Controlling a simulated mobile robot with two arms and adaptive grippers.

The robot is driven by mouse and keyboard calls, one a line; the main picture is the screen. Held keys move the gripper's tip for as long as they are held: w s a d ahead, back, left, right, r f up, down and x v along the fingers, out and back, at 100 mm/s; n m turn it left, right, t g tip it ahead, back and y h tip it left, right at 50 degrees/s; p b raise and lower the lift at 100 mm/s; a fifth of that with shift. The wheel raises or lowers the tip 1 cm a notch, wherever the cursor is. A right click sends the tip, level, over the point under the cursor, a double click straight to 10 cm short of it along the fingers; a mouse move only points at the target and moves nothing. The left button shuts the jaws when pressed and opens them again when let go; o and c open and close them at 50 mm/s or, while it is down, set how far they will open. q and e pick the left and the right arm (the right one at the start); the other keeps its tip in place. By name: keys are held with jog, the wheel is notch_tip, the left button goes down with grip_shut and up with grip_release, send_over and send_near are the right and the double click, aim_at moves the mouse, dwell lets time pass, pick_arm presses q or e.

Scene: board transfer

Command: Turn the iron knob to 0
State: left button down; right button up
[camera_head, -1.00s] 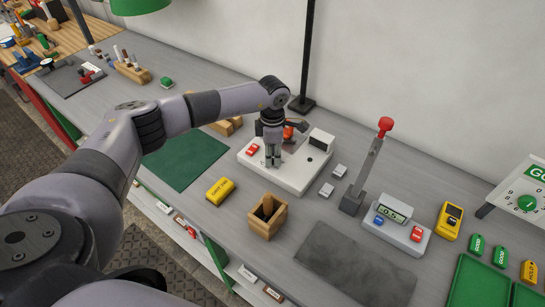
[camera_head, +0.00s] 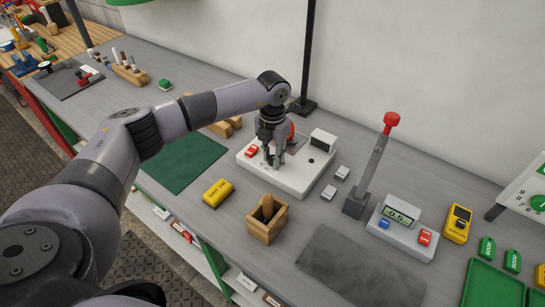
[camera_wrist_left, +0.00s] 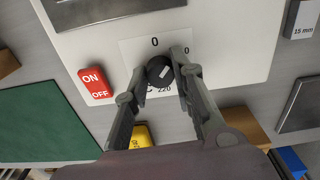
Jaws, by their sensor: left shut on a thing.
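The black knob (camera_wrist_left: 160,71) sits on a pale panel of the white station (camera_head: 309,179), with a light pointer line slanting toward the upper right in the left wrist view. A "0" is printed above it, "220" below, and a partly hidden marking ends in 0 at right. My left gripper (camera_head: 271,161) is shut on the knob from above; its fingers (camera_wrist_left: 158,66) flank it in the wrist view. The gripper hides the knob in the head view. My right gripper is not in view.
The red ON/OFF switch (camera_wrist_left: 95,82) is close beside the left gripper. An orange part (camera_head: 291,129) and a dark-screened box (camera_head: 322,141) stand behind it. A wooden box (camera_head: 267,232), yellow block (camera_head: 217,193) and upright red-topped lever (camera_head: 374,165) stand around the station.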

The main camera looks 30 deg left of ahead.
pick_arm(q)
jog(key=n+b, duration=0.1)
jog(key=n, duration=0.3)
jog(key=shift+n, duration=2.2)
jog(key=c, duration=1.3)
grip_release()
jog(key=shift+c, duration=0.2)
notch_tip(320, 180, up, 12)
